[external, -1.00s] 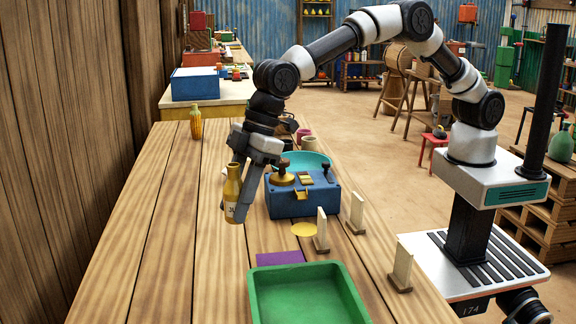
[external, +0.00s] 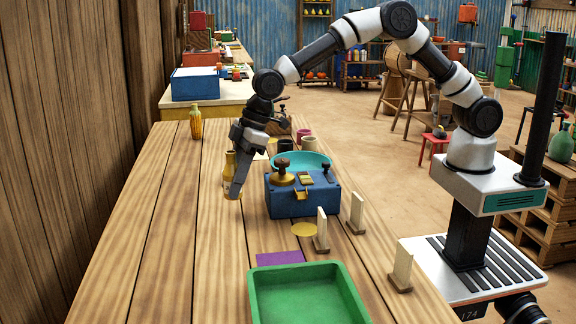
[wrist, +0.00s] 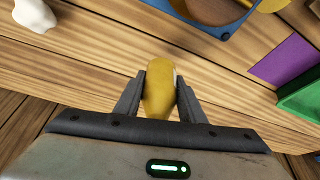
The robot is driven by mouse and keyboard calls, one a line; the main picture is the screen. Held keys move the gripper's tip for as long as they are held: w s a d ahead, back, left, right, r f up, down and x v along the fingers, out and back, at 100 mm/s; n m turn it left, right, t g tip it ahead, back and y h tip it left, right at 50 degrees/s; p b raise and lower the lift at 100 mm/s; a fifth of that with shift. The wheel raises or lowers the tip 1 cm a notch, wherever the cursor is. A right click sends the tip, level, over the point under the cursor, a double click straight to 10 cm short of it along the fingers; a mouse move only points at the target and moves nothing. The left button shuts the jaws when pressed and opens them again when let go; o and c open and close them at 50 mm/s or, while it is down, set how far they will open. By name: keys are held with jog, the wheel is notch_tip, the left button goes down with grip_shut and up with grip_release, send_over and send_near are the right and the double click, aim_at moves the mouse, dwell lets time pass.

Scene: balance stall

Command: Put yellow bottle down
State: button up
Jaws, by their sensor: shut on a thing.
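The yellow bottle (external: 229,163) is held upright or nearly so over the wooden table, left of the blue balance. My gripper (external: 231,185) is shut on it, and a finger hides part of its body. In the wrist view the bottle (wrist: 159,90) sits between the two fingers (wrist: 160,100), seen from its top end. I cannot tell whether its base touches the table (external: 170,240).
The blue balance (external: 300,200) with a teal pan (external: 302,160) stands to the right. A green tray (external: 258,300) and purple mat (external: 280,258) lie nearer. An orange-yellow vase (external: 196,124) stands farther back. The table's left part is clear.

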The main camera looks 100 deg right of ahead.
jog(key=shift+f+b, duration=0.4)
jog(key=shift+f, duration=1.9)
jog(key=shift+f, duration=0.15)
jog(key=o, duration=1.2)
